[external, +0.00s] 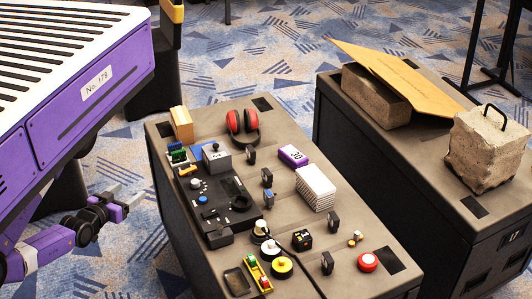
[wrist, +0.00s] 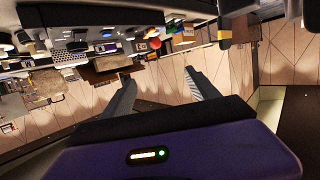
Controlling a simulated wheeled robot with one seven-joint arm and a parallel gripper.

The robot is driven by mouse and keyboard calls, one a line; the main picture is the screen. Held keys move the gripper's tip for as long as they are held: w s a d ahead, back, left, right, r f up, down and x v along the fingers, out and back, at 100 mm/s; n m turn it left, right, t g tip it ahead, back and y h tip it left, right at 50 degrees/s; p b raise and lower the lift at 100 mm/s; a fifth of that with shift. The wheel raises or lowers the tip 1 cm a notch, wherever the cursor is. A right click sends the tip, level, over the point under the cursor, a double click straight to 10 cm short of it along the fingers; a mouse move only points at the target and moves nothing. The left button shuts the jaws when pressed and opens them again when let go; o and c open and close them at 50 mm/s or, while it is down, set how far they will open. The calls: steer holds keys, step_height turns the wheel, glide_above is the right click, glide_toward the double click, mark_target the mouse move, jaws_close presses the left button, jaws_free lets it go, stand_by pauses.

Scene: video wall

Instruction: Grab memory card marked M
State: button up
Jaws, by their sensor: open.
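No letter M is readable in either view, so I cannot tell which thing is the memory card marked M. Several small dark upright pieces stand on the case top, one near the headphones (external: 251,156), one at the right (external: 333,220) and one at the front (external: 327,262); their markings are too small to read. Small green and blue pieces (external: 177,153) sit at the left edge. My gripper (external: 130,193) is open and empty, left of the case and apart from it. In the wrist view its two fingers (wrist: 158,76) are spread with nothing between them.
The grey case (external: 290,240) also holds red headphones (external: 243,122), a black control panel (external: 222,213), a white stack (external: 316,187), a purple block marked 30 (external: 293,156) and a red button (external: 368,262). A second case (external: 430,150) bears stone blocks and a board.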

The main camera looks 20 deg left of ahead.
steer(key=w+d+f+m+h, duration=0.1)
steer(key=w+d+m+h, duration=0.75)
steer(key=w+d, duration=1.25)
steer(key=m+g+h+b, duration=0.1)
steer(key=g+h, duration=0.2)
steer(key=g, duration=0.2)
glide_above(331, 220)
steer(key=f, duration=0.2)
steer(key=shift+g+y, duration=0.8)
steer(key=shift+y, duration=0.05)
steer(key=f, duration=0.5)
steer(key=a+f, duration=0.1)
steer(key=f, duration=0.2)
steer(key=shift+s+f, duration=0.3)
step_height(331, 220, down, 4)
steer(key=shift+r+b, duration=0.2)
steer(key=shift+b, duration=0.2)
steer(key=shift+x, duration=1.35)
steer(key=shift+w+r, duration=0.15)
steer(key=shift+r, duration=0.05)
